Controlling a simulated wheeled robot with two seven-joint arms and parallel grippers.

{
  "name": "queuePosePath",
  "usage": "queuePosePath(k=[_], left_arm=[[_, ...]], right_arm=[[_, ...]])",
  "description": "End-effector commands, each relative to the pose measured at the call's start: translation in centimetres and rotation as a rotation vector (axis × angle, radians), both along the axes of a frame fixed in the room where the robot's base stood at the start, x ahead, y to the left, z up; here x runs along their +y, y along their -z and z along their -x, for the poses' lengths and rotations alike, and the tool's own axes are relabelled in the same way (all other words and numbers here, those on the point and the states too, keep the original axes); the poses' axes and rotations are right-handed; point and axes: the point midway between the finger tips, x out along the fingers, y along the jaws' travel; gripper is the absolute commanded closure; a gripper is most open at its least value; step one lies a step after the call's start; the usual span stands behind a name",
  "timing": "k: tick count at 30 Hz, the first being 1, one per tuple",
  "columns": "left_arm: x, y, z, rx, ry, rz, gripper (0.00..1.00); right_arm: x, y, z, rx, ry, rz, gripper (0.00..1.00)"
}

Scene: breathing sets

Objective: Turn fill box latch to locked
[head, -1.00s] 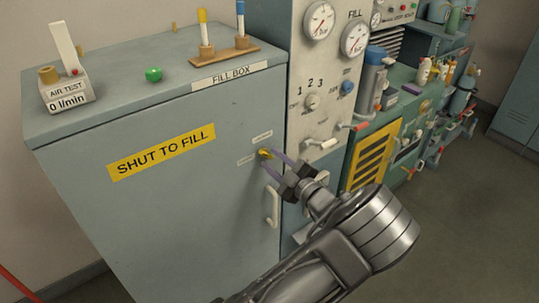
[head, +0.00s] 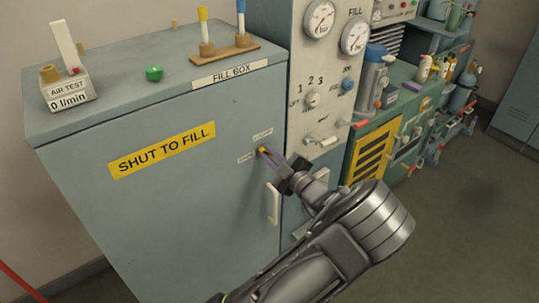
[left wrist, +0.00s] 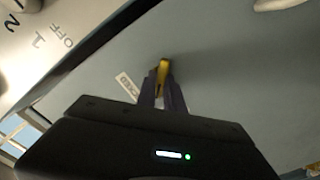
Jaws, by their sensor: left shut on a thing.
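The fill box (head: 215,195) is a large grey-blue cabinet in the head view with its door shut. Its small yellow latch (head: 261,149) sits on the door's right side between two small labels. In the left wrist view the yellow latch (left wrist: 163,72) shows between the fingertips, beside a white label (left wrist: 127,86) that ends in "CKED". My left gripper (head: 265,153) is shut on the latch, and its fingers partly cover it. The left wrist view shows the same gripper (left wrist: 162,85) at the latch. My right gripper is not in view.
A white door handle (head: 272,203) stands out just below the latch. A control panel (head: 325,110) with gauges and knobs is right of the box. An air test meter (head: 70,85), a green knob (head: 153,73) and a wooden rack (head: 225,50) are on the box top.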

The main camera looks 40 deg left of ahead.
Motion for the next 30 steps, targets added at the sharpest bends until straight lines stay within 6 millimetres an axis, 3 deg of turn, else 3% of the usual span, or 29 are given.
queuePosePath(k=[17, 30], left_arm=[[0.02, -0.09, -0.01, 0.027, -0.001, -0.009, 1.0], [0.05, -0.15, -0.07, 0.267, -0.001, -0.079, 1.0]], right_arm=[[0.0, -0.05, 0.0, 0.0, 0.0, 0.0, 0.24], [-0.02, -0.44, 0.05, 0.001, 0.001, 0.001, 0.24]])
